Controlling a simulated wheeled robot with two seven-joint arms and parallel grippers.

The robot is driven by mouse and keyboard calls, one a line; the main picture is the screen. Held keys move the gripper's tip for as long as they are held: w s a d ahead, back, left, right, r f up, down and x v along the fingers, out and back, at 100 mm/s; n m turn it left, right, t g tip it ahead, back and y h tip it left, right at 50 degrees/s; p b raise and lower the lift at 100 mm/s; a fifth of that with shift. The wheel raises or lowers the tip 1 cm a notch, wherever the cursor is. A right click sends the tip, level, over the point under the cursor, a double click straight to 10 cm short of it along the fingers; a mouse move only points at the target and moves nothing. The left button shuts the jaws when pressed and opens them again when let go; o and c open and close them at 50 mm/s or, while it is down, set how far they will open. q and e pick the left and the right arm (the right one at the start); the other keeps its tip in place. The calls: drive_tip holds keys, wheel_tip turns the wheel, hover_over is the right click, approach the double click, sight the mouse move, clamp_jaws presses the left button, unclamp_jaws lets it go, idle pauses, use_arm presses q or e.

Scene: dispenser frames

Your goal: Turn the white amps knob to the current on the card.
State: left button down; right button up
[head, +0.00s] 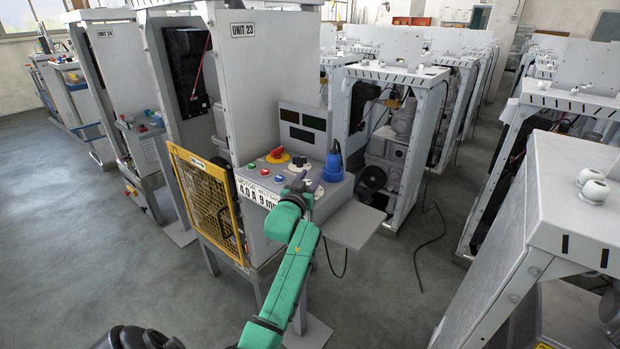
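The control panel of the unit marked UNIT 23 stands in the middle of the head view. A card (258,193) on its front edge reads something like "40 A 9 m", with its right end cut off by my green arm. A black knob (299,160) sits on a pale dial towards the panel's back. I cannot clearly make out the white amps knob; the gripper and wrist cover that spot. The fingers are too small to tell open from shut. My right gripper is out of view.
A red knob on a yellow plate (277,154) and several small buttons lie left of the gripper. A yellow mesh guard (205,200) is at the left, and a bare grey shelf (354,225) at the right.

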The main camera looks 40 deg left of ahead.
use_arm(q)
drive_tip(key=shift+r+m+h+p, duration=0.3)
drive_tip(key=shift+h+p, duration=0.1)
drive_tip(key=shift+p, duration=0.3)
drive_tip(key=shift+d+m+t+h+p, duration=0.1)
drive_tip(key=shift+m+t+h+p, duration=0.2)
drive_tip(key=shift+h, duration=0.2)
drive_tip(key=shift+d+f+m+h, duration=0.1)
drive_tip(key=shift+f+m+h, duration=0.1)
drive_tip(key=shift+m+h, duration=0.1)
drive_tip(key=shift+f, duration=0.1)
drive_tip(key=shift+c, duration=2.1)
unclamp_jaws()
